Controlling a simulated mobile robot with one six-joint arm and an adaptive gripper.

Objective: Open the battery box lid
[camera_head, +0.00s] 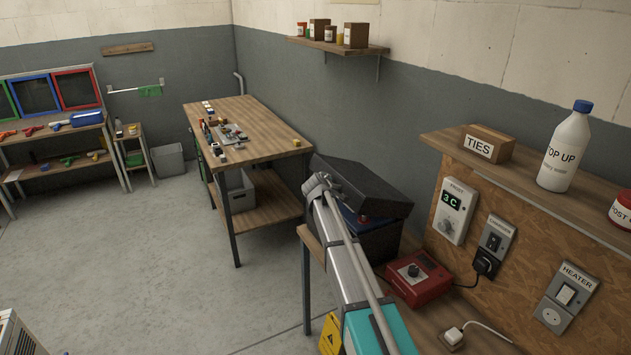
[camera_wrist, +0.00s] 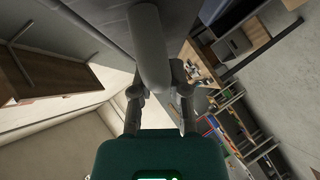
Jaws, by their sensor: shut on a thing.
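The battery box (camera_head: 372,240) is a dark box on the bench at the right of the head view. Its dark grey lid (camera_head: 370,188) is raised and tilted, with a gap along the side facing me. A blue body (camera_head: 349,216) with a red part shows inside the gap. In the wrist view the lid (camera_wrist: 90,22) fills the top, with a thick grey bar-like handle (camera_wrist: 150,45) on it. My gripper (camera_wrist: 160,88) is shut on this handle, one finger on each side. In the head view my arm hides the grip and part of the box.
A red box with a knob (camera_head: 418,277) and a white plug (camera_head: 453,336) with a cable lie on the bench right of the battery box. A panel with switches and a shelf with a bottle (camera_head: 566,150) stand at the right. A wooden workbench (camera_head: 245,113) is behind; the floor at left is clear.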

